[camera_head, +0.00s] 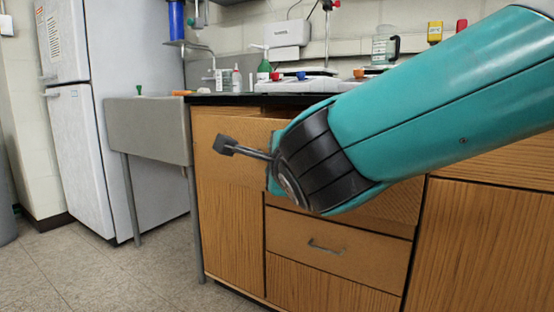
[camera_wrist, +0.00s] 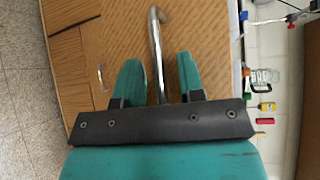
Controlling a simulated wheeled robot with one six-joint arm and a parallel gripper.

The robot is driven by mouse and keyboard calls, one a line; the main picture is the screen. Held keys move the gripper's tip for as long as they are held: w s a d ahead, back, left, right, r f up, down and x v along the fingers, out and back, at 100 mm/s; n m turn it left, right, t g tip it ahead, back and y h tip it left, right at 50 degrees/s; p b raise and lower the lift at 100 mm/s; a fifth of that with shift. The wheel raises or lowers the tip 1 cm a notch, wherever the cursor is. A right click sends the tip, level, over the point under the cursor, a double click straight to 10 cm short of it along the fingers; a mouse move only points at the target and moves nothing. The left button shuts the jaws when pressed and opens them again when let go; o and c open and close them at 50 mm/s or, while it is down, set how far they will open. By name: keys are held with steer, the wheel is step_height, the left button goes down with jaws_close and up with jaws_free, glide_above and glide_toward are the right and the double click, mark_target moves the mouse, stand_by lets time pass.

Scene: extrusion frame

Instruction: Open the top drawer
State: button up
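The top drawer's wooden front (camera_head: 228,172) is under the counter in the head view, partly covered by my arm. It seems to stand out from the cabinet, with pale wood showing behind its upper edge; how far is unclear. In the wrist view, the drawer front (camera_wrist: 205,38) fills the middle. Its bent metal handle (camera_wrist: 157,50) runs between the two teal fingers of my gripper (camera_wrist: 160,80). The fingers are apart, with visible gaps on both sides of the handle. The fingertips and the handle are hidden behind my wrist in the head view.
A lower drawer (camera_head: 330,262) with its own handle (camera_head: 325,246) is below, shut. A grey sink (camera_head: 150,128) and a white fridge (camera_head: 135,75) stand at the left. The counter (camera_head: 225,99) holds bottles and a tray. The floor (camera_head: 130,275) at the left front is clear.

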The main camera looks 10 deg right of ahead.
steer(key=shift+s+a, duration=0.1)
steer(key=s+r, duration=0.1)
steer(key=s, duration=0.7)
steer(key=s+d+r, duration=0.1)
steer(key=s, duration=0.8)
steer(key=shift+d+r, duration=0.3)
steer(key=shift+r, duration=0.05)
steer(key=shift+f, duration=0.1)
